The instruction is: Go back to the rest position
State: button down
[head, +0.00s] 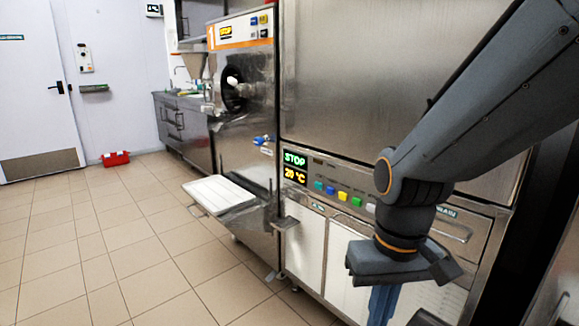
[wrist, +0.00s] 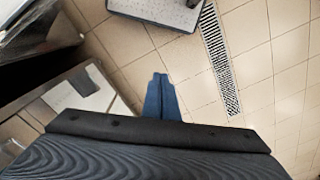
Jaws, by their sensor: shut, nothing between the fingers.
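My gripper (wrist: 161,80) points down in the wrist view, its two blue fingers together with nothing between them, above the tiled floor. In the head view my gripper (head: 381,306) hangs at the lower right, in front of the lower panels of the large steel machine; its fingertips are at the bottom of the picture. My grey arm comes in from the upper right and bends down at the wrist.
The steel machine (head: 380,70) has a STOP display (head: 295,159) and coloured buttons. Left of it stands a batch freezer (head: 243,90) with a white-topped shelf (head: 219,194) jutting out. A red box (head: 115,158) lies by the far wall. The tiled floor (head: 110,240) at left is clear.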

jog(key=d+r+m+p, duration=0.1)
jog(key=d+r+p, duration=0.3)
jog(key=p, duration=0.6)
jog(key=shift+s+d+r, duration=0.3)
jog(key=shift+d+r, duration=0.1)
jog(key=shift+r, duration=0.5)
